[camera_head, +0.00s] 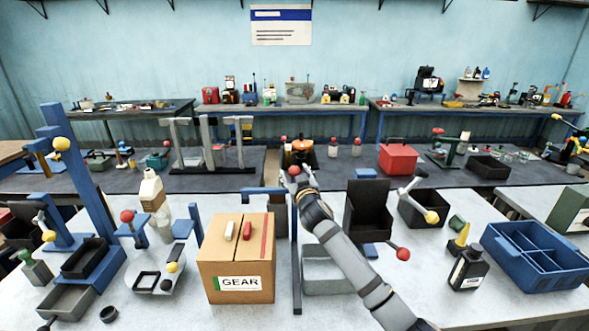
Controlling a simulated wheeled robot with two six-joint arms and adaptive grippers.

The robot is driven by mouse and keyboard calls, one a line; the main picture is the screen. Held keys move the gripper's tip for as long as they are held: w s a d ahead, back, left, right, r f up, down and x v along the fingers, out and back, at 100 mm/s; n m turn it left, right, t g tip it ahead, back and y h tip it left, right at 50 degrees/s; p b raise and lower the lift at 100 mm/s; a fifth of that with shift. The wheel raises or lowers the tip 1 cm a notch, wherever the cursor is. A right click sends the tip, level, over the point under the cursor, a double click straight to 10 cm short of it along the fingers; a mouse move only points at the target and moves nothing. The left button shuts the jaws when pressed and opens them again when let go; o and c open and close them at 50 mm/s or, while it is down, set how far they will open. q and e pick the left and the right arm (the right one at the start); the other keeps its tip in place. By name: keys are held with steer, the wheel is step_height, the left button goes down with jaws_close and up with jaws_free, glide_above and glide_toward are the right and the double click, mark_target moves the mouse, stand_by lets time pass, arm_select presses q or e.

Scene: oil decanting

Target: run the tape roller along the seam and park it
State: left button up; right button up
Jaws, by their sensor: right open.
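A cardboard box (232,265) labelled GEAR stands closed on the near worktable. A dark seam line and a red strip (264,236) run along its top. A small cream piece (229,231) and a small red piece (248,231) lie on top; I cannot tell whether either is the tape roller. My right gripper (299,175) is open, beyond and to the right of the box, apart from it. Its fingers are small and partly merge with a red knob behind. My left gripper is out of view.
A dark upright bin (367,211), a grey tray (324,272) and a lever with a red knob (403,254) crowd the right arm. A black bottle (467,269) and a blue divided crate (536,262) stand at right. Blue lever stands (85,180) fill the left.

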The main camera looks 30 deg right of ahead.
steer(key=shift+w+d, duration=0.15)
steer(key=shift+w, duration=0.2)
jaws_close()
